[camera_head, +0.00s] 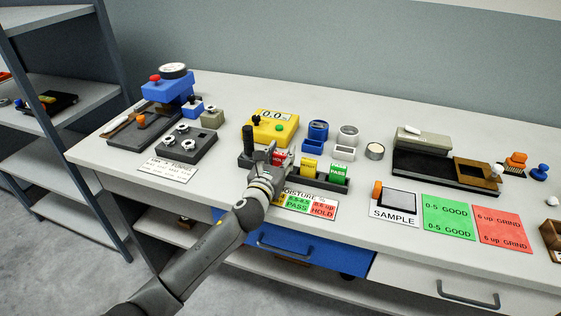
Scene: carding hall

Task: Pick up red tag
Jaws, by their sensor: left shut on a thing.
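The red tag (282,156) is at the left part of a dark rack (322,181), beside a yellow tag (309,167) and a green tag (338,173). My left gripper (276,158) reaches in from the lower left and is shut on the red tag. Its fingers cover part of the tag, and I cannot tell whether the tag is clear of the rack. My right gripper is not in view.
A yellow meter (272,127) stands just behind the rack, with blue and white cups (318,131) to its right. A moisture card (318,207) lies in front. A black upright cylinder (248,140) stands close left of the gripper.

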